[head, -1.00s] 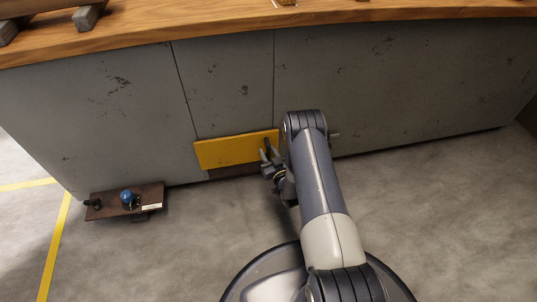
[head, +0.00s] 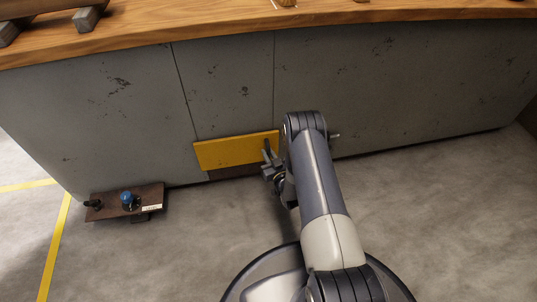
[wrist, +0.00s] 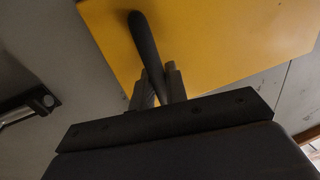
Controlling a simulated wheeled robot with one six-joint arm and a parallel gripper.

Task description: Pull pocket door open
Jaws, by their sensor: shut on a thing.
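The pocket door (head: 230,151) is a yellow panel low in the grey front of the bench. A dark strip shows along its lower edge. In the wrist view the yellow door (wrist: 220,40) fills the upper part, with a dark bar handle (wrist: 146,42) on it. My gripper (head: 268,160) is at the right end of the door. In the wrist view my gripper (wrist: 160,82) has its fingers closed on the lower part of the handle. The arm hides part of the bench front to the right of the door.
A brown board (head: 104,209) with a blue knob (head: 127,197) stands low at the left, near the bench front. The wooden bench top (head: 220,22) overhangs above. The concrete floor (head: 190,250) in front of the door is clear.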

